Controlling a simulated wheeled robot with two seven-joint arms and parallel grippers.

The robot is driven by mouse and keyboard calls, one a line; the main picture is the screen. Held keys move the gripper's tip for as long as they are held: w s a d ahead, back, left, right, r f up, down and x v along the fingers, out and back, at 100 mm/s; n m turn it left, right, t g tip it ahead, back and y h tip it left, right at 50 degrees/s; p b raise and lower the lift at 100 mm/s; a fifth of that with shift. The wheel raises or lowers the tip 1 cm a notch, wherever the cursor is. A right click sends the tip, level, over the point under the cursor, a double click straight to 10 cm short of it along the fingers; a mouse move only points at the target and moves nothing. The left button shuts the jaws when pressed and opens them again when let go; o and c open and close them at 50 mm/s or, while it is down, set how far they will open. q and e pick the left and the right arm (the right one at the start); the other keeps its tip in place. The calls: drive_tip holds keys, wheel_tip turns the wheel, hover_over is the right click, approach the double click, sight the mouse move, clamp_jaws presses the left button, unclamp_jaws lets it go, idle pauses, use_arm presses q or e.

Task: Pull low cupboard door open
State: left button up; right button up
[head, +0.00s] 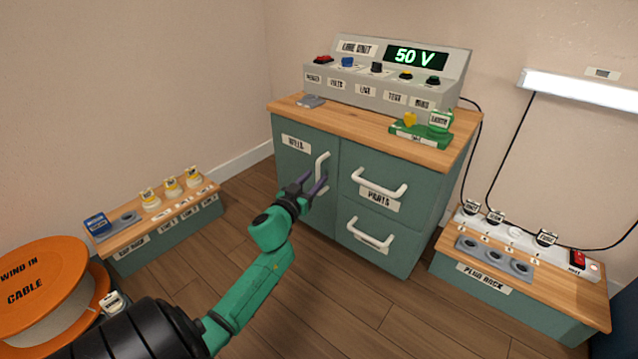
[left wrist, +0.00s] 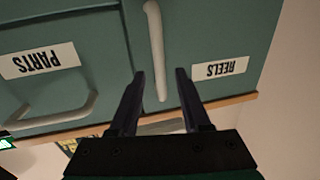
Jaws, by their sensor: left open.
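The low cupboard door (head: 298,180), labelled REELS, is the left front of the green cabinet and stands closed. Its white vertical handle (head: 321,167) is near the door's right edge. My left gripper (head: 311,180) is at the handle, its dark purple fingers apart. In the left wrist view the picture is upside down; the handle (left wrist: 156,45) runs down between the two open fingers (left wrist: 160,78), and its end reaches between the tips. I cannot tell whether either finger touches it. My right gripper is not in view.
Two PARTS drawers with white handles (head: 378,186) are right of the door. A console reading 50 V (head: 415,57) stands on the cabinet top (head: 352,124). A low bench (head: 150,240) and orange cable reel (head: 45,270) are left, a plug rack (head: 480,278) right.

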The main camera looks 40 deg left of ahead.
use_arm(q)
drive_tip(key=shift+x, duration=1.5)
clamp_jaws()
